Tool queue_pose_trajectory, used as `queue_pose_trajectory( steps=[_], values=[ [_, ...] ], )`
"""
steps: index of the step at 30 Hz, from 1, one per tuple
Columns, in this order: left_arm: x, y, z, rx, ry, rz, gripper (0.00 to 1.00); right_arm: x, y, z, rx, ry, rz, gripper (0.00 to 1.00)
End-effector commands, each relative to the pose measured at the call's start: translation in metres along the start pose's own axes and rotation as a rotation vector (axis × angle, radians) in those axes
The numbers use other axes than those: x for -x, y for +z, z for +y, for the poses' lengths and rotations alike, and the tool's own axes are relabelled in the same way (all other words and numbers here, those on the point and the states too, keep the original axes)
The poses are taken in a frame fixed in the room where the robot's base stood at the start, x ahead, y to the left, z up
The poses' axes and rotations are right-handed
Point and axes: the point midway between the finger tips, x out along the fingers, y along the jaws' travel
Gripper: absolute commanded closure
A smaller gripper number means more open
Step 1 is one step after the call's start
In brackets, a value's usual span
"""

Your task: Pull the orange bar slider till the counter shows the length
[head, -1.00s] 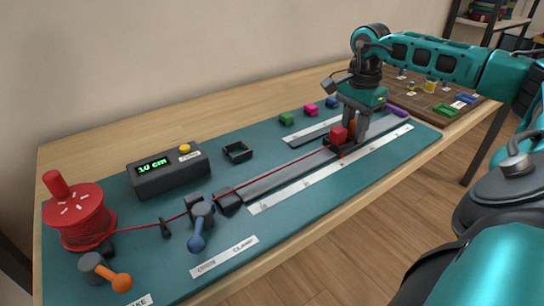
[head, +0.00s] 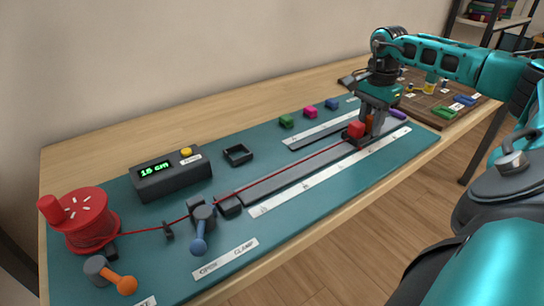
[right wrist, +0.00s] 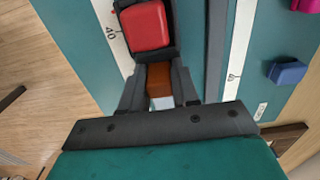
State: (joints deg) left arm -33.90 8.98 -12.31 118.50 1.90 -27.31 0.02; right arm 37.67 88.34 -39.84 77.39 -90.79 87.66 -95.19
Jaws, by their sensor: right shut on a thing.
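The orange bar (right wrist: 159,80) stands upright on the dark slider carriage (right wrist: 168,50), beside a red block (head: 356,129). My right gripper (head: 367,137) is shut on the orange bar, one finger on each side, and partly hides it in the head view. The carriage sits toward the far right end of the dark rail (head: 290,177). A red cord (head: 275,172) runs taut from the red spool (head: 82,218) to the carriage. The counter (head: 170,175) shows green digits that look like 15 cm. My left gripper is not in view.
A blue-handled lever (head: 199,235) stands above an open/clamp label. An orange-handled lever (head: 115,277) is near the spool. A white ruler (head: 330,172) lies along the rail. Green, pink and blue blocks (head: 310,112) and a small black tray (head: 238,154) lie behind it.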

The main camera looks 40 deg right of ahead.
Motion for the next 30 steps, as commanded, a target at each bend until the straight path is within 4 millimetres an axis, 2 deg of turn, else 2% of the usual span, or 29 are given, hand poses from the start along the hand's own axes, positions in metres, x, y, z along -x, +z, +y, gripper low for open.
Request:
queue_pose_trajectory(
  steps=[16,21,28,29,30],
  values=[
    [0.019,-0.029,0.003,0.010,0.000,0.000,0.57,0.005,-0.062,-0.001,-0.006,-0.005,0.003,0.99],
    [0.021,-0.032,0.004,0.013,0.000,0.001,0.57,0.003,-0.070,0.000,-0.003,-0.005,0.004,0.99],
    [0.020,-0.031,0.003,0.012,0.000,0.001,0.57,0.002,-0.071,0.000,-0.002,-0.004,0.004,0.99],
    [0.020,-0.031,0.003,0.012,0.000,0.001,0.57,0.002,-0.071,0.000,-0.002,-0.004,0.004,0.68],
    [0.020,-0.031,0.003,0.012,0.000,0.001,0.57,0.002,-0.071,0.000,-0.002,-0.004,0.004,0.64]
  ],
)
